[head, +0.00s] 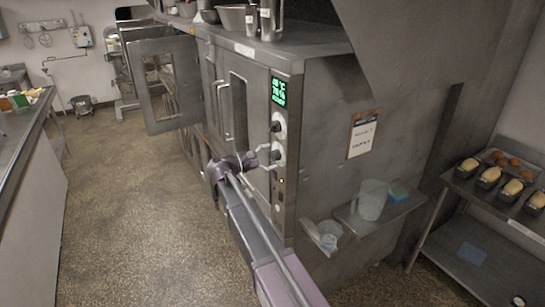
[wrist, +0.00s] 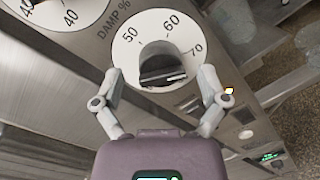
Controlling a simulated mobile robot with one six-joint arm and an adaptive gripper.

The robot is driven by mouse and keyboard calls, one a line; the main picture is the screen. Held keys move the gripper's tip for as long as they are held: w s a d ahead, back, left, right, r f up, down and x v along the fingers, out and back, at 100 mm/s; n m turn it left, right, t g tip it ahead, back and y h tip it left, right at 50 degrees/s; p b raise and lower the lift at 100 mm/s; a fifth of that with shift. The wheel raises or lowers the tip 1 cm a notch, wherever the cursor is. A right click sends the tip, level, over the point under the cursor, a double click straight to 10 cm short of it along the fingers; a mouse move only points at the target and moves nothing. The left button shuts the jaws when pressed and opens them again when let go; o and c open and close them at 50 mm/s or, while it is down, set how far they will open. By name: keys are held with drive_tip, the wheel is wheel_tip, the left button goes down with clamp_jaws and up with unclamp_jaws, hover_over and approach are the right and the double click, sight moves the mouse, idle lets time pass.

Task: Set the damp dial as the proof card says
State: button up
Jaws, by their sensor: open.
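The damp dial (wrist: 153,25) fills the top middle of the wrist view, a white disc marked 50, 60 and 70 beside the words DAMP %. Its grey knob (wrist: 160,58) stands out from the middle with a dark end face; I cannot tell which number it points at. In the head view the damp dial (head: 279,154) is the lower of two on the cabinet's front panel. My gripper (wrist: 162,76) is open, one finger on each side of the knob; contact is unclear. It also shows in the head view (head: 268,155). The proof card (head: 363,133) hangs on the cabinet's side, its writing too small to read.
Another dial (head: 278,125) sits just above, under a green-lit display (head: 278,92). A cabinet door (head: 165,85) stands open further left. A side shelf holds a clear jug (head: 371,200). Loaf tins (head: 489,178) stand on a rack at right. The floor at left is clear.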

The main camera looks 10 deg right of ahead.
drive_tip(key=shift+d, duration=0.4)
drive_tip(key=c, duration=1.1)
drive_tip(key=shift+c, duration=0.2)
drive_tip(key=shift+w+r+m, duration=0.1)
drive_tip(key=shift+m, duration=0.3)
drive_tip(key=m+p, duration=0.1)
drive_tip(key=m, duration=0.4)
drive_tip(key=m+y, duration=0.1)
drive_tip(key=m, duration=0.4)
drive_tip(key=shift+t+p, duration=0.3)
drive_tip(key=shift+m, duration=0.3)
